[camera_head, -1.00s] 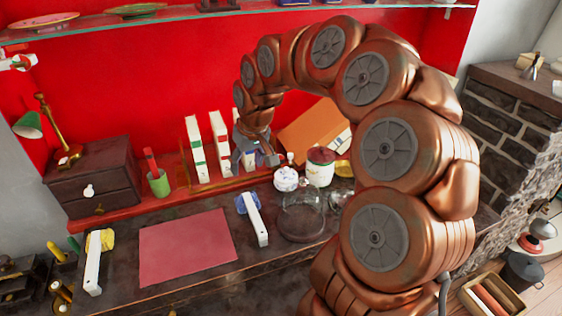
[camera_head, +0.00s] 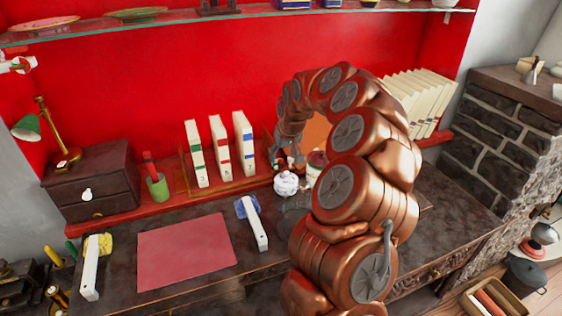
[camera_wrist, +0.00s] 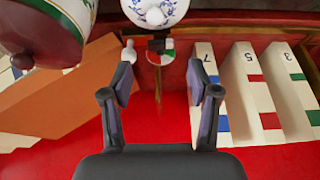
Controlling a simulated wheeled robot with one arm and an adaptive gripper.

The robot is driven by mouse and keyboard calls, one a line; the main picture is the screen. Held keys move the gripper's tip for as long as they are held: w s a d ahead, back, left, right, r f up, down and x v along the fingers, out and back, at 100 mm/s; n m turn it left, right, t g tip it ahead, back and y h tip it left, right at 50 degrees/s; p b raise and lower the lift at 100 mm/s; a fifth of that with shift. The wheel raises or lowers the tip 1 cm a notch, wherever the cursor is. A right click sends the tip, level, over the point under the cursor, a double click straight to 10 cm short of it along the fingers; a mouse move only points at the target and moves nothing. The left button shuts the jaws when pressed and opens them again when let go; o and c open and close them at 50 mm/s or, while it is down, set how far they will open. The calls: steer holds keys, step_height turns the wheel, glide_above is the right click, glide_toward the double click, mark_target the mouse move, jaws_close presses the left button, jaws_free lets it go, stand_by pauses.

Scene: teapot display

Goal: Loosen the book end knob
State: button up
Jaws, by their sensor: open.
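A small round piece with red, white and green parts (camera_wrist: 160,57) sits on the brown wooden rail, beside a small white knob (camera_wrist: 128,52); I cannot tell which is the book end knob. Both are near the fingertips in the wrist view. My gripper (camera_wrist: 160,75) is open and empty, with its fingers either side of the coloured piece; the left fingertip overlaps the white knob's edge. In the head view my gripper (camera_head: 290,162) is right of the three white numbered books (camera_head: 220,150), partly hidden by my arm. The books also show in the wrist view (camera_wrist: 255,90).
A blue-patterned white pot (camera_head: 286,183) and a cream pot with a red lid (camera_head: 316,160) stand close to my gripper. An orange-brown panel (camera_wrist: 50,95) leans at left in the wrist view.

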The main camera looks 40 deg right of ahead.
mark_target(280, 166)
steer(key=shift+p+x, duration=0.75)
steer(key=shift+x, duration=1.95)
steer(key=shift+a, duration=0.1)
jaws_close()
